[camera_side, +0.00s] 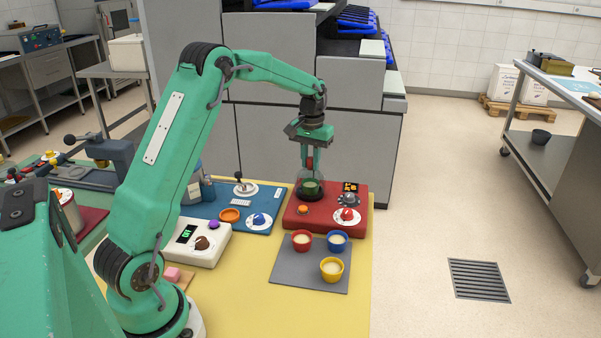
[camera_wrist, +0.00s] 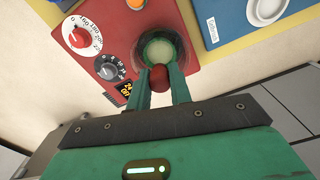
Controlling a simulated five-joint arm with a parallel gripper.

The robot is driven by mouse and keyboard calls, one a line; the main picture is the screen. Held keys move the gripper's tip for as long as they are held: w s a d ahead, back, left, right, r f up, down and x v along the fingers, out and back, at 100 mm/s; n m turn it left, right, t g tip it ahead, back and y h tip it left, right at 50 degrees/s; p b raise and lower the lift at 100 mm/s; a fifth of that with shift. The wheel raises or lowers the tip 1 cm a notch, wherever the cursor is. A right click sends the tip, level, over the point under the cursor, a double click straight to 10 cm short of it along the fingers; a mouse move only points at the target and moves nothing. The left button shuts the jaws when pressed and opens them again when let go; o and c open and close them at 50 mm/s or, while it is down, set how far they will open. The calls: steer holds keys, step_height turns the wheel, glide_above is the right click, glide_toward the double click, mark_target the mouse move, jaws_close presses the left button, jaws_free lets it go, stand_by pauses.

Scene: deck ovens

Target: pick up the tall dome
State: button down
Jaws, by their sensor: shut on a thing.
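The tall dome is clear glass with a red knob on top, over something green. In the side view the tall dome (camera_side: 311,182) is at the back left of the red device (camera_side: 330,216). My gripper (camera_side: 309,160) comes down from above and is shut on its knob. In the wrist view my gripper (camera_wrist: 159,92) has its two green fingers on either side of the red knob, and the tall dome (camera_wrist: 160,45) shows as a faint round outline beyond. I cannot tell whether its rim touches the red device.
Dials and a small display sit beside the dome on the red device. A blue device (camera_side: 232,206) stands to its left. A grey mat (camera_side: 306,278) with red, blue and yellow cups lies in front. A grey oven block (camera_side: 365,140) rises close behind.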

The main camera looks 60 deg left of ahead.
step_height(320, 180, up, 3)
steer(key=shift+f, duration=0.15)
steer(key=s+d+r, duration=0.1)
steer(key=d+r, duration=0.5)
steer(key=d, duration=0.5)
steer(key=shift+s+d+r, duration=0.3)
steer(key=shift+s+r, duration=0.1)
steer(key=shift+a, duration=0.1)
steer(key=a+f, duration=0.1)
steer(key=a, duration=0.2)
steer(key=w+a+f, duration=0.1)
steer(key=a, duration=0.3)
steer(key=a+f, duration=0.1)
steer(key=a, duration=0.3)
steer(key=shift+w+a+f, duration=0.25)
steer(key=shift+w, duration=0.15)
steer(key=shift+f, duration=0.2)
steer(key=shift+f, duration=2.95)
steer(key=shift+f, duration=0.2)
